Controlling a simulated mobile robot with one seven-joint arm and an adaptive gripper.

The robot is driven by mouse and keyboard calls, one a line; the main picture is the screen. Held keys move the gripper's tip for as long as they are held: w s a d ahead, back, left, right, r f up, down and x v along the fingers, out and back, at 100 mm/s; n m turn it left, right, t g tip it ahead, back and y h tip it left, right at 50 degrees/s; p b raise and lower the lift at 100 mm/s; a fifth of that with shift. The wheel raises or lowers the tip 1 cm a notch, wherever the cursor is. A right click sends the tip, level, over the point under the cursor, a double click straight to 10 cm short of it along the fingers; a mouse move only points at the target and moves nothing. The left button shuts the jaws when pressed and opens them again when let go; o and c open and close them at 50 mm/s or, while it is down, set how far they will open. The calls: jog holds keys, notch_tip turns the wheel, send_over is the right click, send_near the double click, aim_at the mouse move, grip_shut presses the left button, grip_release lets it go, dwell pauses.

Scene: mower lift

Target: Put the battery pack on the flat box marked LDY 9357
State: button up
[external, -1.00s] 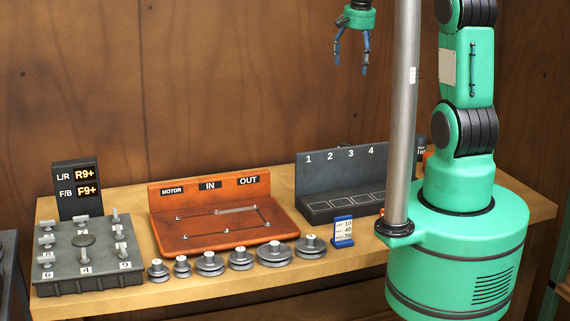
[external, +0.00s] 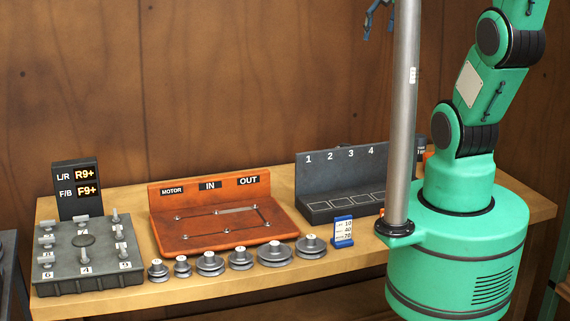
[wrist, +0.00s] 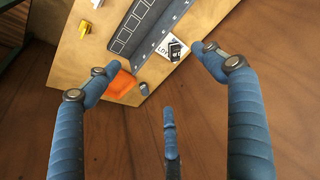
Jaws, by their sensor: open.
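In the wrist view a flat white thing with dark lettering that seems to begin "LDY" (wrist: 162,47) lies on the table beside the numbered rack. A small black block with white marks (wrist: 178,50) overlaps its right part; I cannot tell whether it rests on it or stands beside it. An orange thing (wrist: 121,84) lies nearer the left finger. I cannot tell for sure which thing is the battery pack. My gripper (wrist: 152,66) is open and empty, high above these things. In the external view it (external: 379,30) is at the top edge, partly cut off.
The dark rack numbered from 1 (external: 340,180) stands at the back of the table. The orange MOTOR board (external: 220,225), several grey pulleys (external: 240,258), a blue stand (external: 343,232) and a grey control block (external: 85,255) are left of my column. The air around my gripper is clear.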

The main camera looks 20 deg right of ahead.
jog(key=s+n+t, duration=0.1)
jog(key=s, duration=0.8)
jog(key=shift+s+a+f+n, duration=0.2)
jog(key=shift+a+f+n, duration=0.1)
jog(key=shift+f, duration=0.1)
jog(key=shift+f, duration=0.15)
notch_tip(320, 180, down, 13)
jog(key=b, duration=1.3)
jog(key=shift+f+b, duration=0.15)
jog(key=shift+b, duration=0.2)
